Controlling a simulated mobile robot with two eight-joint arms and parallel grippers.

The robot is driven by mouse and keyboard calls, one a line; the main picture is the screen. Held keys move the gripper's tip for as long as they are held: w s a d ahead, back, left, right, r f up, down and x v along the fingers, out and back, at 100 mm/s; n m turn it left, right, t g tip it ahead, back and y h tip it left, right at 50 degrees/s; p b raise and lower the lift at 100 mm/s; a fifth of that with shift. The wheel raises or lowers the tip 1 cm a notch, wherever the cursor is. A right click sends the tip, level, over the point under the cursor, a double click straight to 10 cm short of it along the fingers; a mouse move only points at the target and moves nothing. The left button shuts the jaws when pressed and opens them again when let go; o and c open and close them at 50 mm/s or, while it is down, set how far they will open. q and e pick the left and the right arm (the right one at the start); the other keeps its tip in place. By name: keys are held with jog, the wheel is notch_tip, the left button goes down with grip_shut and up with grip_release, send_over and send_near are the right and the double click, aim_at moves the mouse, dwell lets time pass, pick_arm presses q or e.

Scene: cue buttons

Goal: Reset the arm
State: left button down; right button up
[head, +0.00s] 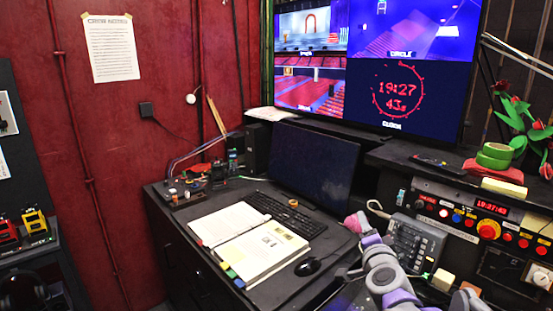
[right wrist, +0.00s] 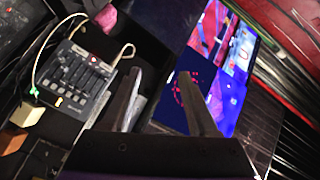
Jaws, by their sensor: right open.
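My right arm (head: 383,272), with grey and purple links, comes up from the bottom of the head view in front of the desk and the control panel. My right gripper (right wrist: 163,102) shows in the right wrist view with its two fingers apart. Nothing is between them. Behind the fingers are a dark surface and part of the lit screen. The control panel (head: 455,222) with red, blue and yellow buttons is right of my arm in the head view. My left gripper is not in view.
A grey fader console (head: 413,243) stands beside my arm and also shows in the right wrist view (right wrist: 75,82). The desk holds an open book (head: 250,245), a keyboard (head: 287,214) and a mouse (head: 307,267). A large screen (head: 400,95) hangs behind. Green tape (head: 494,156) lies atop the panel.

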jog(key=s+a+f+n+g+y+p, duration=0.1)
jog(key=s+a+f+n+g+y, duration=0.1)
jog(key=s+a+f+n, duration=0.45)
jog(key=s+a+f+n+g+y, duration=0.3)
jog(key=s+f, duration=0.1)
jog(key=s, duration=0.5)
jog(key=s+d+f+n+g+h, duration=0.1)
jog(key=s+d+f+n+g, duration=0.1)
jog(key=s+f, duration=0.4)
jog(key=s+d+f+n+g+h+p, duration=0.1)
jog(key=s+f+n+g, duration=0.2)
jog(key=s+f, duration=0.4)
jog(key=s+g, duration=0.1)
jog(key=s, duration=0.3)
jog(key=shift+s+d+f+h+p, duration=0.2)
jog(key=shift+s+d+h+p, duration=0.1)
jog(key=shift+s+d, duration=0.1)
